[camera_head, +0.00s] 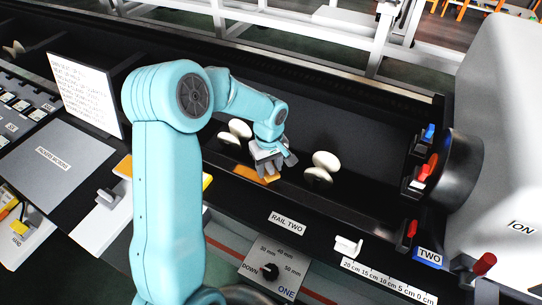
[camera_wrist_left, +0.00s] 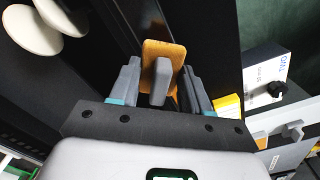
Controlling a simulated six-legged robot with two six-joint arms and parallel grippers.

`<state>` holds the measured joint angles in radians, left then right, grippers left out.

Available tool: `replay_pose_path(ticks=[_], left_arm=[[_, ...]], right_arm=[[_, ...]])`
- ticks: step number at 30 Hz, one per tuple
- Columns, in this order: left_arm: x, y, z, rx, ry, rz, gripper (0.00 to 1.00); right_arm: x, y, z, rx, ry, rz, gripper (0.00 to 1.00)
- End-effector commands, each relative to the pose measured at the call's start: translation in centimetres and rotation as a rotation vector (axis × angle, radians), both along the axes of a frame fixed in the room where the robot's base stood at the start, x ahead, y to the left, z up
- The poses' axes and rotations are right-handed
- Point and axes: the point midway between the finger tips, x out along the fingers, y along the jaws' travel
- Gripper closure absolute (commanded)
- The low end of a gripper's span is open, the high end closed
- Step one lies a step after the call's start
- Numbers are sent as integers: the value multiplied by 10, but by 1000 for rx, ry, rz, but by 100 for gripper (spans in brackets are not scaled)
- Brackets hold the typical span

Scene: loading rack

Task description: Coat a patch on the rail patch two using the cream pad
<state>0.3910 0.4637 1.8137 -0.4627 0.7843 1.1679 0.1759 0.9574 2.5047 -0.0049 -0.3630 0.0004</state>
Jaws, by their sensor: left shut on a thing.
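My left gripper (camera_head: 272,166) is shut on the grey handle (camera_wrist_left: 160,82) of a flat orange-tan pad (camera_wrist_left: 170,50), which I take to be the cream pad. The pad (camera_head: 256,173) also shows under the gripper in the head view, low over the dark rail bed. In the left wrist view, the fingers (camera_wrist_left: 160,88) stand on both sides of the handle. Whether the pad touches the surface cannot be told. The RAIL TWO label (camera_head: 287,223) is on the front rail below and right of the gripper. No distinct coated patch is visible. My right gripper is not in view.
Pairs of cream discs (camera_head: 326,161) stand right and left (camera_head: 240,128) of the gripper. A white slider (camera_head: 347,246) and a centimetre scale (camera_head: 388,281) are at front right. A dial plate (camera_head: 272,270) is at the front. A large grey machine housing (camera_head: 505,140) bounds the right.

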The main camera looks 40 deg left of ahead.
Motion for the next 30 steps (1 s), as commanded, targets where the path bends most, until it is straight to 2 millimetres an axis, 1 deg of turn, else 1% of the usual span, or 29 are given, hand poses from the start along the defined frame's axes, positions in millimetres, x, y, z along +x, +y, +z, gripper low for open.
replay_pose_path(ticks=[1, 3, 9, 11, 24, 30], left_arm=[[0, 1, 8, 1, -1, 0, 78], [0, 1, 15, 0, -1, -2, 78], [1, 2, 31, 0, -1, -5, 78], [1, 2, 33, 0, -1, -5, 78], [0, 3, 34, 0, 0, -11, 78], [3, -5, 32, -1, -1, -57, 78]], right_arm=[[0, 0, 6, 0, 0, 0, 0], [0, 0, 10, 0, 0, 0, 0], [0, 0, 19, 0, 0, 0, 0], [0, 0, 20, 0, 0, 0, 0], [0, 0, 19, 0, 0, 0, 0], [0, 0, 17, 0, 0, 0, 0]])
